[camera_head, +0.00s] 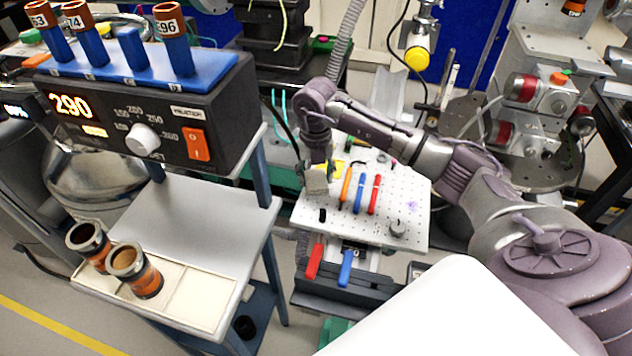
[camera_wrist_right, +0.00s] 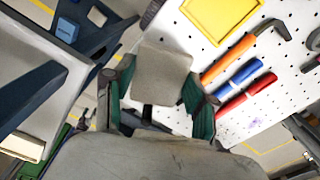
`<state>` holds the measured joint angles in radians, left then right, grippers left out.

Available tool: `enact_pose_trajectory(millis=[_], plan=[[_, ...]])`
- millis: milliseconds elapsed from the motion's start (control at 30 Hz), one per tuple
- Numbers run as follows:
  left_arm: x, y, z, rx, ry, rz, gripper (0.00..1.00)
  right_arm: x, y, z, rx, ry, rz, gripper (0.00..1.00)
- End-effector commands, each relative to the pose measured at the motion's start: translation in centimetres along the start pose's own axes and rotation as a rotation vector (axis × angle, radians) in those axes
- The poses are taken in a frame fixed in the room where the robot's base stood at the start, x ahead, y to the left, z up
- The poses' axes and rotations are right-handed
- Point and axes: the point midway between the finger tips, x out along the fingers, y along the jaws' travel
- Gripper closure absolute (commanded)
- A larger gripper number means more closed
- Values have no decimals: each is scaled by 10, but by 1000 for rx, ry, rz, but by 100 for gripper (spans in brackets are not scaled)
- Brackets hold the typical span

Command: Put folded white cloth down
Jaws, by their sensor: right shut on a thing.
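My right gripper (camera_head: 316,172) is over the left part of the white perforated board (camera_head: 405,215). Its fingers are shut on the folded cloth, a small pale grey-white square (camera_wrist_right: 162,74), gripped between both fingers in the right wrist view. The cloth shows in the head view as a small greyish block (camera_head: 317,186) under the gripper. I cannot tell whether it touches the board. My left gripper is not in view.
On the board beside the cloth lie an orange tool (camera_head: 346,186), a blue tool (camera_head: 359,193) and a red tool (camera_head: 375,194). A yellow frame (camera_wrist_right: 222,14) lies behind. The board's front right is mostly clear. A heater unit (camera_head: 150,110) stands left.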

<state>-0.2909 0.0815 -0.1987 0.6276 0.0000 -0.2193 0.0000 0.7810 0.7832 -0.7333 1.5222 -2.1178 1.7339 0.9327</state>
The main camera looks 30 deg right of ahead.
Motion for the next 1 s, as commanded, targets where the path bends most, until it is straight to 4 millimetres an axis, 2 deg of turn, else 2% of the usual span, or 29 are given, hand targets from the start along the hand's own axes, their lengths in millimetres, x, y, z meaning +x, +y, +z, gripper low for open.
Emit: enact_pose_trajectory(millis=[200,567,600,733,1000], plan=[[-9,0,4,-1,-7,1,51,30,0,-1,0,3,-1,77],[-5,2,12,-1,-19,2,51,37,-1,-1,0,1,-1,77],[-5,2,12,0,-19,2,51,37,-1,-1,0,1,-1,43],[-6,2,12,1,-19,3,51,36,-1,-1,0,1,0,21],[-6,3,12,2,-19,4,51,36,-1,-1,0,1,0,19]])
